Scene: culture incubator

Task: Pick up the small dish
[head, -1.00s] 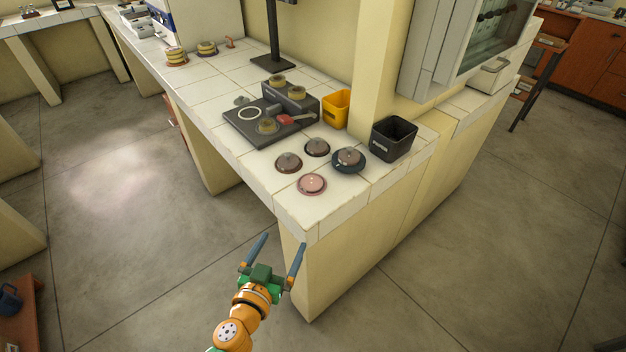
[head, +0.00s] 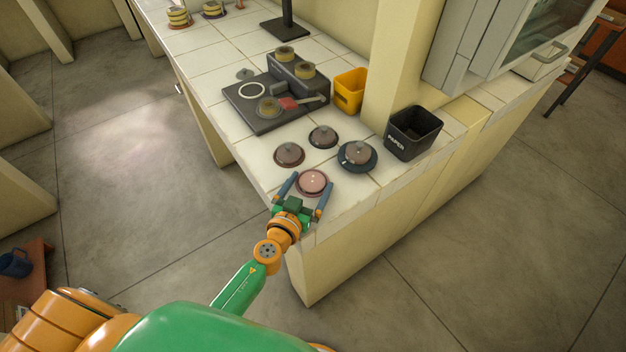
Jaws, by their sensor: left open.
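A small round pink dish (head: 313,182) lies near the front corner of the white tiled counter. My left gripper (head: 307,186) is open, with one blue finger on each side of the pink dish. I cannot tell whether the fingers touch it. Behind it on the counter are a brown lidded dish (head: 289,154), a dark dish with a grey lid (head: 323,137) and a larger dark blue dish with a lid (head: 357,156). My right gripper is not in view.
A black station (head: 268,103) with several small round containers and a red-handled tool stands behind the dishes. A yellow bin (head: 350,91) and a black bin marked PAPER (head: 414,133) stand to the right, beside a pillar. Counter edges lie close in front.

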